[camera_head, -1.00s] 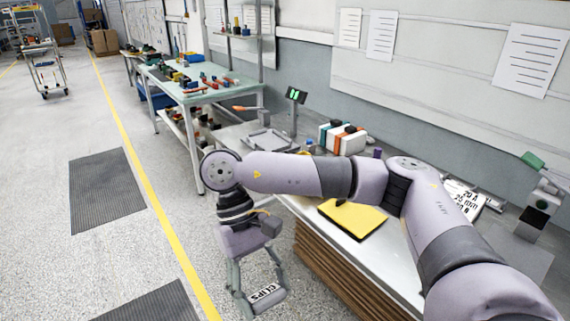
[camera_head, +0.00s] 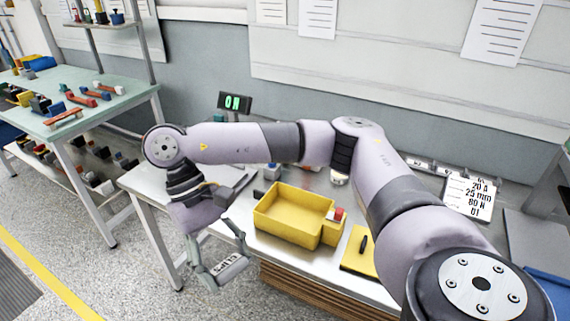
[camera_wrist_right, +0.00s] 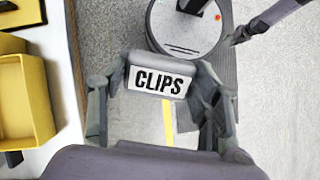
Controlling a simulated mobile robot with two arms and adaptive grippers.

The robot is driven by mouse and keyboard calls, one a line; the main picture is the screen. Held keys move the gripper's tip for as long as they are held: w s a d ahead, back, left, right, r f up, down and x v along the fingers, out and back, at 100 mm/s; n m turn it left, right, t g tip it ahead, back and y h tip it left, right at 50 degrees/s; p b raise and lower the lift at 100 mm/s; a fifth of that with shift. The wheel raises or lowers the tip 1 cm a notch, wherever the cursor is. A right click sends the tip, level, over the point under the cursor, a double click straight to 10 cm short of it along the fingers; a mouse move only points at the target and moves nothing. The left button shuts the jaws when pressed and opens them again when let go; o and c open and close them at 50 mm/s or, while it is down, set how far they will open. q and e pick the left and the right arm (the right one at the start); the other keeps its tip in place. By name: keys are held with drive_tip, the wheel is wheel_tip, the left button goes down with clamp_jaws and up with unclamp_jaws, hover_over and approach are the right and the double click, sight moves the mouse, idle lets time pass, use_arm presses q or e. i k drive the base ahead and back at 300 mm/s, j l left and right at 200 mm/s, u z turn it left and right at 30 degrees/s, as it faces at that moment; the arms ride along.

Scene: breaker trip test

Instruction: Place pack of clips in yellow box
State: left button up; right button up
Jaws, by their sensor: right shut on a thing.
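My right gripper (camera_head: 222,268) is shut on the pack of clips (camera_head: 230,270), a grey pack with a white "CLIPS" label. It holds the pack off the table's front edge, over the floor. In the right wrist view, the pack (camera_wrist_right: 158,80) sits between the fingers, label facing the camera. The yellow box (camera_head: 280,232) stands open on the table, right of the gripper and apart from it. Its edge shows at the left of the right wrist view (camera_wrist_right: 40,95). A dark arm end (camera_wrist_right: 240,35), perhaps my left gripper, shows there too; its jaws are unclear.
A yellow plate (camera_head: 357,262) with a black piece on it lies right of the box. A small display (camera_head: 235,103) and a label card (camera_head: 470,196) stand farther back. A green-topped bench (camera_head: 85,88) is at left. My right arm crosses above the table.

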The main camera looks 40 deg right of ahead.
sight(293, 220)
drive_tip(key=i+z, duration=0.4)
drive_tip(key=i+j+z, duration=0.15)
drive_tip(key=i+z, duration=0.2)
drive_tip(key=i+j+z, duration=0.25)
drive_tip(key=i+z, duration=0.15)
drive_tip(key=z, duration=0.75)
